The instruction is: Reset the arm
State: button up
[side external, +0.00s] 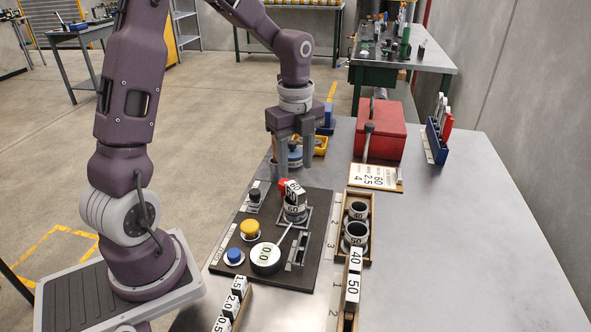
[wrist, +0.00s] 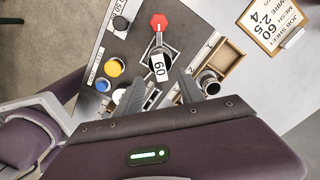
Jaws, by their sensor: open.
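My gripper (side external: 291,172) is open, pointing down above the far end of a dark control panel (side external: 225,262). Whether the fingertips touch anything is not clear.
The panel has a yellow button (side external: 250,229), blue button (side external: 234,256) and 0.0 dial (side external: 266,258). A wooden tray (side external: 371,207) holds grey rings; number blocks (side external: 353,275) stand in front. A job sheet (side external: 375,177), red toolbox (side external: 384,130) and blue rack (side external: 436,141) lie beyond. The table's right is clear.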

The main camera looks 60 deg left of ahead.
jog(key=s+d+r+n+t, duration=0.2)
jog(key=s+d+r+n, duration=0.3)
jog(key=s+n, duration=0.4)
jog(key=s+d+r+n+t, duration=0.3)
jog(key=s+d+r+n, duration=0.3)
jog(key=s+n, duration=0.3)
jog(key=shift+s+d+r+t, duration=0.3)
jog(key=shift+s+d, duration=0.05)
jog(key=shift+s, duration=0.2)
dwell(0.6)
